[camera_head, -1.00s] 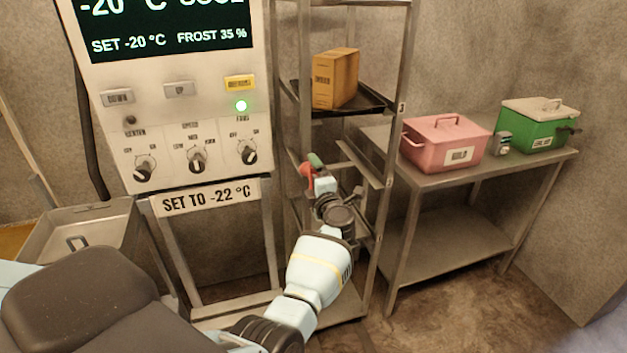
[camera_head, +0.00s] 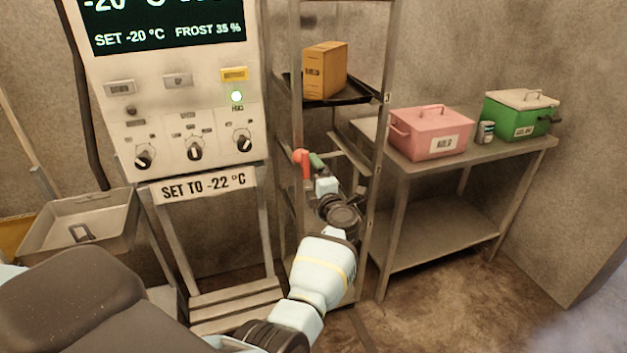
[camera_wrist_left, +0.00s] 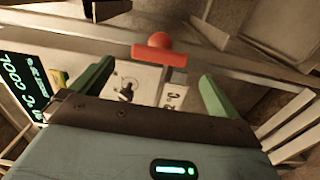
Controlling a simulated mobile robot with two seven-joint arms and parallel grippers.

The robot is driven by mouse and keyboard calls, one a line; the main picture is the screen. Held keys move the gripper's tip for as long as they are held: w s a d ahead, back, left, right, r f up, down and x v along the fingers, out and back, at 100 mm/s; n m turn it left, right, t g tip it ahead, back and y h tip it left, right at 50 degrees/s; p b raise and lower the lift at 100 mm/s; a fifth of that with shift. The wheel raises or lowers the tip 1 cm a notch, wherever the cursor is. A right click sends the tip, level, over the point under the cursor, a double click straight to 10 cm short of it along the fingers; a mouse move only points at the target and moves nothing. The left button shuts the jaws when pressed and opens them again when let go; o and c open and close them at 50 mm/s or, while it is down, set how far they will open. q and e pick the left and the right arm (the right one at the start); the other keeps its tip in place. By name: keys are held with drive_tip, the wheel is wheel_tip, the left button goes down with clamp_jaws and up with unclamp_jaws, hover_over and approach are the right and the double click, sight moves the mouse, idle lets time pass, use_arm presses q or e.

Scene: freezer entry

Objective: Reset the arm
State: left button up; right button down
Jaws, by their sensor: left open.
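My left gripper (camera_head: 316,160) is at the middle of the head view, in front of the metal shelf rack (camera_head: 297,120). Its green fingers stand wide apart in the left wrist view (camera_wrist_left: 156,75), with nothing held between them. A red piece with a rounded knob (camera_wrist_left: 160,52) shows just beyond the fingers there. The red piece also shows beside the fingertips in the head view (camera_head: 303,164). I cannot tell what it is fixed to. My left arm reaches up from the bottom centre. My right gripper is not in view.
A control panel (camera_head: 215,120) with three knobs and a green light stands left of the gripper, above a "SET TO -22 °C" sign (camera_head: 205,186). A box (camera_head: 325,72) sits on the rack. A metal table (camera_head: 440,168) at right bears a pink bin (camera_head: 430,135), a can (camera_head: 486,133) and a green bin (camera_head: 520,118).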

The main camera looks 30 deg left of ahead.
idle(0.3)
use_arm(q)
drive_tip(key=s+d+f+m+t+h, duration=0.3)
drive_tip(key=s+d+f+m+h, duration=0.25)
drive_tip(key=s+f+m, duration=0.45)
drive_tip(key=s+d+f+m+t+h, duration=0.2)
drive_tip(key=s+d+f+m+h, duration=0.3)
drive_tip(key=s+f+m+h, duration=0.45)
drive_tip(key=s+d+f+m+g, duration=0.2)
drive_tip(key=s+m, duration=0.1)
drive_tip(key=s, duration=0.5)
drive_tip(key=s+d+f+m+g, duration=0.2)
drive_tip(key=s+f+m, duration=0.1)
drive_tip(key=s, duration=0.5)
drive_tip(key=s+d+f+m+g, duration=0.2)
drive_tip(key=s+f+m+g, duration=0.1)
drive_tip(key=s, duration=0.5)
drive_tip(key=shift+m, duration=0.75)
drive_tip(key=shift+s+f, duration=0.1)
